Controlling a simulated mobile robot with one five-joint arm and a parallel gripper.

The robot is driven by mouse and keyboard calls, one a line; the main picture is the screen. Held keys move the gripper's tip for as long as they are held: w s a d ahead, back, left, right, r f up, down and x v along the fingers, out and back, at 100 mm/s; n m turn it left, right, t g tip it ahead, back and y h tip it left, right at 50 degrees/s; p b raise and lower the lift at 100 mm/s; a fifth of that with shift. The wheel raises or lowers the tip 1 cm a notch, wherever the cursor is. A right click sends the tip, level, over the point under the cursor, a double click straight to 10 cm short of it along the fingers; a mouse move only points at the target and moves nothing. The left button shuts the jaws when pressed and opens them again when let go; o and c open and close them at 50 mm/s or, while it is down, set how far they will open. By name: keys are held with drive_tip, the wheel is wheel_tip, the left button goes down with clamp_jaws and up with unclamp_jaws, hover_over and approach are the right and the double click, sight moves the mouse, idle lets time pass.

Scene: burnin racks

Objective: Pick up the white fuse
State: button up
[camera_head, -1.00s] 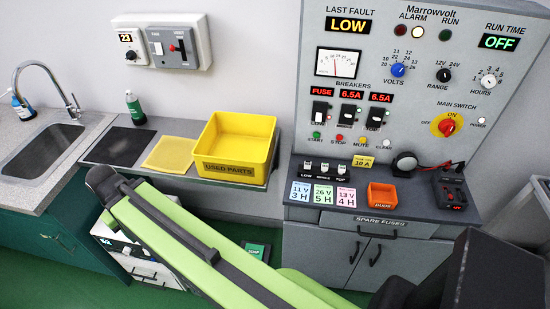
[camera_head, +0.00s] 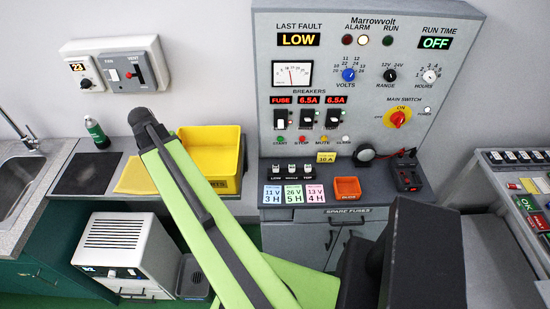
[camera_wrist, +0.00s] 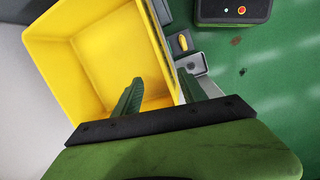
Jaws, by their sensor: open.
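I cannot make out a loose white fuse for certain in either view. Small white-topped pieces (camera_head: 292,169) stand in a row on the grey console ledge, above the label cards; they are too small to tell whether one is the fuse. The grey drawer marked SPARE FUSES (camera_head: 338,213) is shut below the ledge. My gripper (camera_wrist: 160,78) is open in the wrist view, with its two green fingers apart and nothing seen between them. It is over or beside the yellow bin (camera_wrist: 68,62). In the head view I cannot see my fingers.
The used-parts yellow bin (camera_head: 208,139) stands on the bench left of the console, partly behind my arm. An orange duds tray (camera_head: 347,187) and a black tester (camera_head: 407,178) sit on the ledge. A white cabinet unit (camera_head: 122,247) stands below the bench.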

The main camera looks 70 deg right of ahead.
drive_tip(key=s+d+r+n+g+p, duration=0.1)
drive_tip(key=s+d+r+p, duration=0.15)
drive_tip(key=s+d, duration=1)
drive_tip(key=g, duration=0.1)
approach(275, 167)
drive_tip(key=f+b, duration=0.1)
drive_tip(key=b, duration=0.2)
drive_tip(key=f+b, duration=0.1)
drive_tip(key=b, duration=0.3)
drive_tip(key=f+b, duration=0.1)
drive_tip(key=b, duration=0.3)
drive_tip(key=shift+s+d+f+n, duration=0.2)
drive_tip(key=shift+s+d+n, duration=0.05)
drive_tip(key=shift+d+n, duration=0.15)
drive_tip(key=shift+s+d+f+b, duration=0.1)
drive_tip(key=shift+s+f+b, duration=0.15)
drive_tip(key=shift+b, duration=0.15)
drive_tip(key=b+x, duration=0.5)
drive_tip(key=shift+s+f, duration=0.1)
drive_tip(key=shift+f, duration=0.05)
drive_tip(key=shift+r, duration=0.2)
clamp_jaws()
